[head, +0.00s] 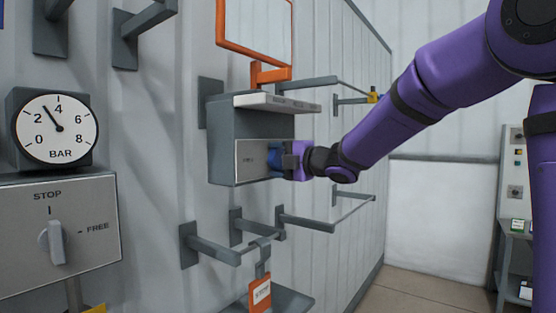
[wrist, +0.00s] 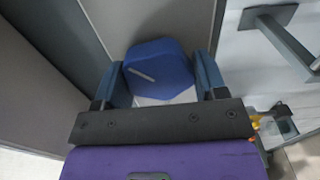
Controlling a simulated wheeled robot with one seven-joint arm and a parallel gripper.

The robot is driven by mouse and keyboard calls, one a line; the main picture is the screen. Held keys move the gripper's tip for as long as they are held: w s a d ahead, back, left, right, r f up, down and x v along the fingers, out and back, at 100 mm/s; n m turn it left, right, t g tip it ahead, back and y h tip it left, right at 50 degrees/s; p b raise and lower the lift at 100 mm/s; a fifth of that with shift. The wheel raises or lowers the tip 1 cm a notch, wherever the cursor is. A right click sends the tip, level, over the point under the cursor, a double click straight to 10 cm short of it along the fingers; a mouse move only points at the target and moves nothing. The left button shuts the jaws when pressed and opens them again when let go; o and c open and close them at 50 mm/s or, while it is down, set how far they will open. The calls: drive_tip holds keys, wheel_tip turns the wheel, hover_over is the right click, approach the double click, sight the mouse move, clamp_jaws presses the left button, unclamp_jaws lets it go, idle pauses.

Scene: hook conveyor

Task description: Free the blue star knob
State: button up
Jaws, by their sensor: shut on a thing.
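The blue star knob (head: 273,158) sits on the front plate of a grey wall box (head: 225,140). In the head view it is mostly hidden behind my gripper (head: 284,160). The plate's lettering is too small to read.
A pale ledge (head: 277,103) juts out just above the knob. Wall hooks (head: 305,222) stick out below, one carrying an orange tag (head: 260,293). An orange-framed panel (head: 255,30) is above. A pressure gauge (head: 57,128) and a STOP/FREE switch (head: 52,243) are at left.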

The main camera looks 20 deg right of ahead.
drive_tip(key=n, duration=0.3)
drive_tip(key=shift+f+n, duration=0.2)
drive_tip(key=shift+n, duration=2)
drive_tip(key=shift+f, duration=0.1)
drive_tip(key=o, duration=0.9)
drive_tip(key=shift+d, duration=0.1)
drive_tip(key=v, duration=1)
drive_tip(key=shift+s+d, duration=0.2)
drive_tip(key=shift+s, duration=0.1)
